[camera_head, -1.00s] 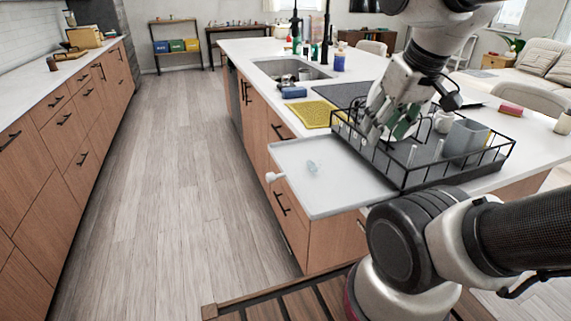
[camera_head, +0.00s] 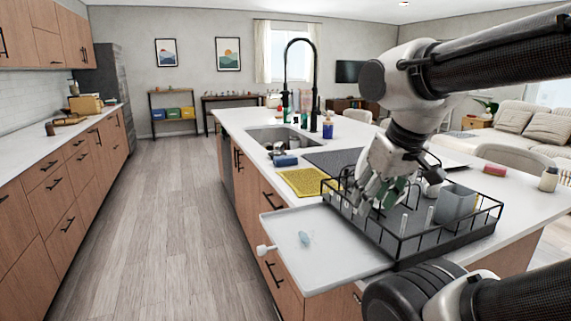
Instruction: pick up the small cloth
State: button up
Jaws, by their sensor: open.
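A small yellow cloth (camera_head: 303,182) lies flat on the white island counter, between the sink and the wire dish rack. My gripper (camera_head: 373,200) points down at the left back part of the black wire rack (camera_head: 398,250), to the right of the cloth and apart from it. The jaws are open, and I see nothing held between them. The fingertips are partly behind the rack's wires, so I cannot tell whether they touch anything there.
A grey cup (camera_head: 456,203) stands in the rack. A white drain tray (camera_head: 320,245) with a small pale blue item is in front. The sink (camera_head: 268,139), black faucet (camera_head: 314,90), blue roll (camera_head: 285,160) and dark mat (camera_head: 330,160) lie behind. The floor at left is clear.

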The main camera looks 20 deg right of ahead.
aim_at(280, 162)
jog(key=k+u, duration=0.35)
jog(key=k+j+u, duration=0.15)
jog(key=k+u, duration=0.15)
jog(key=i+j+u, duration=0.1)
jog(key=i+j, duration=0.15)
jog(key=i, duration=0.2)
jog(key=i+j+u, duration=0.1)
jog(key=i+j, duration=0.15)
jog(key=i, duration=0.2)
jog(key=i+j, duration=0.15)
jog(key=i, duration=0.3)
jog(key=i+z, duration=0.3)
jog(key=i, duration=0.25)
jog(key=i+j+z, duration=0.15)
jog(key=i+z, duration=0.15)
jog(key=i, duration=0.3)
jog(key=i+j+z, duration=0.3)
jog(key=i, duration=0.25)
jog(key=i+z, duration=0.85)
jog(key=i+j+z, duration=0.4)
jog(key=i, duration=0.15)
jog(key=l+z, duration=0.1)
jog(key=z, duration=1)
